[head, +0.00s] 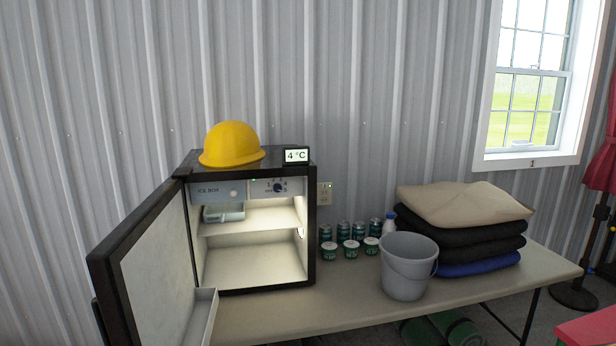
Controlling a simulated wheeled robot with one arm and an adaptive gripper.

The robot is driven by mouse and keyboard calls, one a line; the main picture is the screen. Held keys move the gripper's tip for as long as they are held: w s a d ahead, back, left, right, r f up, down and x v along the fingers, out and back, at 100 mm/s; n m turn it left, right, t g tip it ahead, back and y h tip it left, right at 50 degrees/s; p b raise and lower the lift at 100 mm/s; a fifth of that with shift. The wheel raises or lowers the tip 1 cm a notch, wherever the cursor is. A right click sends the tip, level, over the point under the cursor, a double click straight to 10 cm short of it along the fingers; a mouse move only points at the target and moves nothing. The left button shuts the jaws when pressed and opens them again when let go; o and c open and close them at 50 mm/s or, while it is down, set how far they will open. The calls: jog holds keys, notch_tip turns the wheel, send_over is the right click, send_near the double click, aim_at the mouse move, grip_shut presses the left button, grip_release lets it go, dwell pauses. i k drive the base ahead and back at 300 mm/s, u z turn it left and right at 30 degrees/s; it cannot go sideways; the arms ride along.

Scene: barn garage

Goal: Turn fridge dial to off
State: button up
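A small black fridge (312,240) stands on the table with its door (150,265) swung wide open to the left. Its lit white inside shows. At the top right inside is a panel with a dark round dial (278,187) and small markings around it, too small to read for its setting. A green light shows by the panel. A display (296,156) on top reads 4 °C. A light tray (224,213) sits under the ice box compartment (216,192). My gripper is not in view.
A yellow hard hat (232,145) sits on the fridge. Right of it on the table (345,305) are several cans and tubs (350,249), a white bottle (389,224), a grey bucket (408,272) and folded blankets (462,222). A wall outlet (325,193) is behind. Rolled mats (455,328) lie below.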

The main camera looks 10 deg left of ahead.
aim_at(277, 187)
jog(key=k, duration=0.65)
jog(key=u, duration=0.65)
jog(key=i, duration=0.5)
jog(key=u, duration=0.05)
